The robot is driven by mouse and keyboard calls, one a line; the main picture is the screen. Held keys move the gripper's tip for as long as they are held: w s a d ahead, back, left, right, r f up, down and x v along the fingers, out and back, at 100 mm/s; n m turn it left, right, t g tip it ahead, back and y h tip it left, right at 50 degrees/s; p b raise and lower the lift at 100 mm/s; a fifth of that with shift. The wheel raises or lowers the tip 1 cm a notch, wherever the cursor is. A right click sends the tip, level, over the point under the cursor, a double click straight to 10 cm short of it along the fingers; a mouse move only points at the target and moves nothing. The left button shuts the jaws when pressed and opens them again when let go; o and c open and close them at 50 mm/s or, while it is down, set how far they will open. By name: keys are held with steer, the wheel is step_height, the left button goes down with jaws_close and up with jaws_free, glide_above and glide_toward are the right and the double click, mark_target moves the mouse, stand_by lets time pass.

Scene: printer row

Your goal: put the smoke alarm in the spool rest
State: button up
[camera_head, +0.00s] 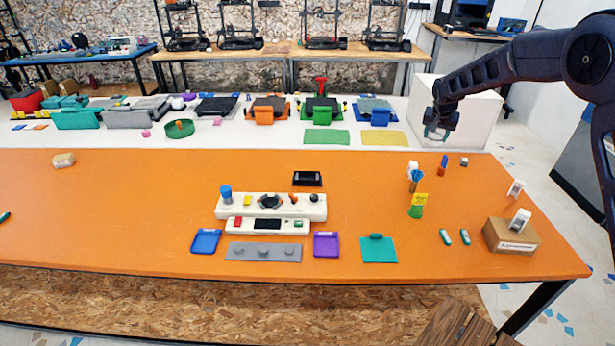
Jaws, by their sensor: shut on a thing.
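My gripper (436,132) is at the end of the raised arm at the upper right, in front of a large white box. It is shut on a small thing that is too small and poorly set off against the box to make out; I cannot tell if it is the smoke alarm. No other smoke alarm can be told for sure. A small black cradle-like holder (307,179) stands on the orange table behind the white console; it may be the spool rest, but I cannot be certain. My gripper is to its right and farther back, apart from it.
The orange table (120,215) has wide clear areas at left and right of centre. A white console (270,207), blue tray (206,241), purple tray (326,244), teal tray (379,249) and cardboard box (511,236) stand on it. The large white box (477,115) stands behind my gripper.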

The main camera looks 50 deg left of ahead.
steer(key=s+a+r+n+g+y, duration=0.3)
steer(key=s+a+n, duration=0.6)
steer(key=s+a, duration=2.3)
steer(key=shift+n, duration=0.3)
steer(key=f, duration=0.6)
steer(key=w+a+f, duration=0.1)
steer(key=f, duration=0.6)
steer(key=a+f, duration=0.1)
steer(key=f, duration=0.5)
steer(key=shift+w+a+f, duration=0.2)
steer(key=shift+f, duration=0.05)
steer(key=shift+f, duration=0.6)
steer(key=o, duration=1)
steer(key=shift+r, duration=0.15)
steer(key=shift+r, duration=0.3)
steer(key=v, duration=1.2)
steer(key=shift+s+a+r, duration=0.2)
